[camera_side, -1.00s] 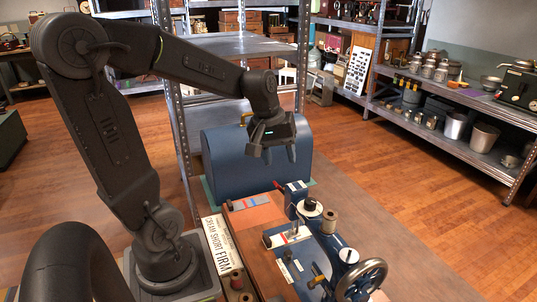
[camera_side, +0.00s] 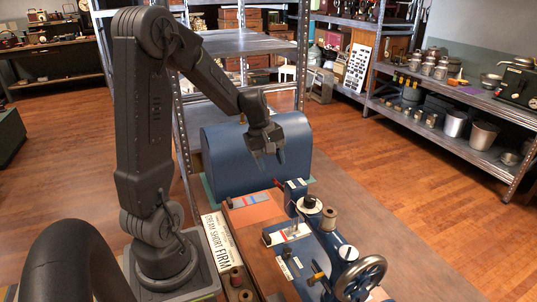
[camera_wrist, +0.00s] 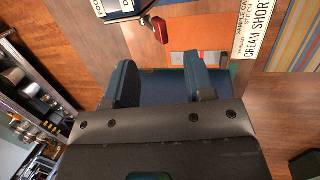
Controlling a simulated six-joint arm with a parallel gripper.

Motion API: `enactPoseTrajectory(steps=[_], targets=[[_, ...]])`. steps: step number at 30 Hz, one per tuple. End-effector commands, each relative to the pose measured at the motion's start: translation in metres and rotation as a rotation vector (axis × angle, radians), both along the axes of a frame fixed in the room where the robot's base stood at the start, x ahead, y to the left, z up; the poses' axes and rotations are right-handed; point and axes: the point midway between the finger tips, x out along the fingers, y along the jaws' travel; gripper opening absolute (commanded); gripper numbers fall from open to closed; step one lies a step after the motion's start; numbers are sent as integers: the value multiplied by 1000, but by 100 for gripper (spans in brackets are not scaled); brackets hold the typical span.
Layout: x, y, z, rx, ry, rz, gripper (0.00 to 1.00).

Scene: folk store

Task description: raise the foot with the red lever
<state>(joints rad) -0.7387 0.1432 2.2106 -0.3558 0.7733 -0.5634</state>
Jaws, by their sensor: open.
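The blue sewing machine (camera_side: 322,240) stands on a wooden base on the table, with a handwheel (camera_side: 361,278) at its near end. Its red lever (camera_side: 279,184) sticks out from the far end of the head; in the wrist view the red lever (camera_wrist: 160,29) shows near the top, beyond my fingers. The foot is too small to make out clearly. My gripper (camera_side: 269,167) is open and empty, in the air beyond the machine head and in front of the blue case. It also shows in the wrist view (camera_wrist: 158,78), apart from the lever.
A blue domed case (camera_side: 222,170) stands just behind my gripper. A fabric swatch (camera_side: 254,212) and a label card (camera_side: 216,238) lie left of the machine, with thread spools (camera_side: 236,277) nearby. The table's right side (camera_side: 400,245) is clear.

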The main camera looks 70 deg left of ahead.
Motion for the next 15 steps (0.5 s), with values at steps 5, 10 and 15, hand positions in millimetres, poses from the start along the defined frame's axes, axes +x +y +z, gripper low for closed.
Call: enactPoseTrajectory(steps=[5, 10, 15], targets=[[2, -3, -14, -3, 3, -1, 49], [5, -5, -27, -2, 3, -2, 49], [7, -7, -39, -2, 2, -1, 49]])
